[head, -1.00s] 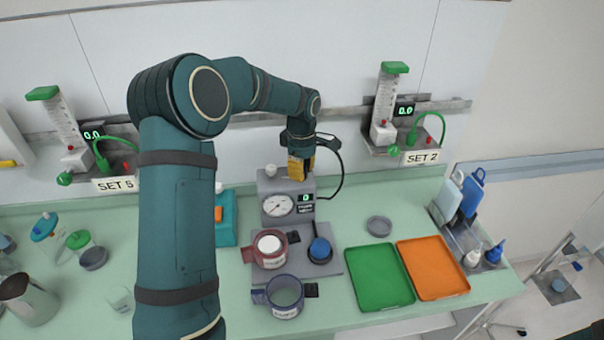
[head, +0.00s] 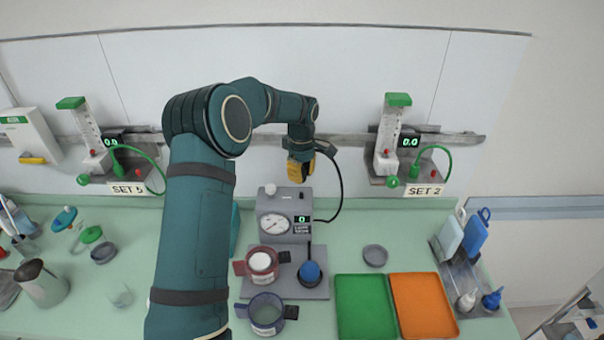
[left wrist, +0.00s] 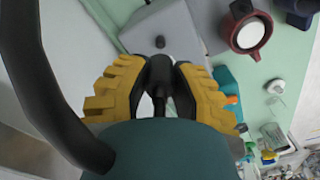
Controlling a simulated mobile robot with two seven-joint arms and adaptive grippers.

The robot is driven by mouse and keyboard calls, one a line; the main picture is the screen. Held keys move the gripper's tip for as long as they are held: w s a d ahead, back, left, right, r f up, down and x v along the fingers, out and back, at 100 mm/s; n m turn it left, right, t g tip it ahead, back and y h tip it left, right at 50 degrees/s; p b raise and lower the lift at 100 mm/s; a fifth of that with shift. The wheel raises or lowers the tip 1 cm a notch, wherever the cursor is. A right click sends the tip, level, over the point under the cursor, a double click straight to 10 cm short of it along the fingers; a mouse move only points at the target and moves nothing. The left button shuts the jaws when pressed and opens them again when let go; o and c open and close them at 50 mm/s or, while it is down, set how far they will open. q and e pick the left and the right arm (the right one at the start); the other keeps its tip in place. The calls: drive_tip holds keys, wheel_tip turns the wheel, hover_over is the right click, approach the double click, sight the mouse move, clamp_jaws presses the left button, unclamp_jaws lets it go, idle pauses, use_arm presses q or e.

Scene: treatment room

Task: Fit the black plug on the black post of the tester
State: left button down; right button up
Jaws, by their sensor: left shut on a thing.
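My left gripper (head: 300,172) is above the top of the grey tester (head: 272,206), at its right side. In the left wrist view the yellow fingers (left wrist: 160,85) are shut on the black plug (left wrist: 161,73). A black cable (head: 340,186) runs from the gripper down to the tester's right side. The tester has a round gauge, a display reading 0 and a white knob on top. My right gripper is not in view.
Green (head: 364,305) and orange (head: 424,305) trays lie to the right. A wall rail (head: 350,140) with flowmeters runs behind. Free counter shows right of the tester.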

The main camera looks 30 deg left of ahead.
sight(301, 193)
use_arm(q)
drive_tip(key=shift+f+b, duration=1.2)
drive_tip(key=shift+f, duration=0.7)
drive_tip(key=shift+f+b, duration=0.8)
drive_tip(key=shift+f, duration=0.7)
idle(0.7)
idle(0.6)
drive_tip(key=c, duration=0.8)
unclamp_jaws()
drive_tip(key=shift+r, duration=0.1)
drive_tip(key=shift+r+p, duration=2.25)
drive_tip(key=shift+r, duration=1.2)
drive_tip(key=shift+f, duration=0.1)
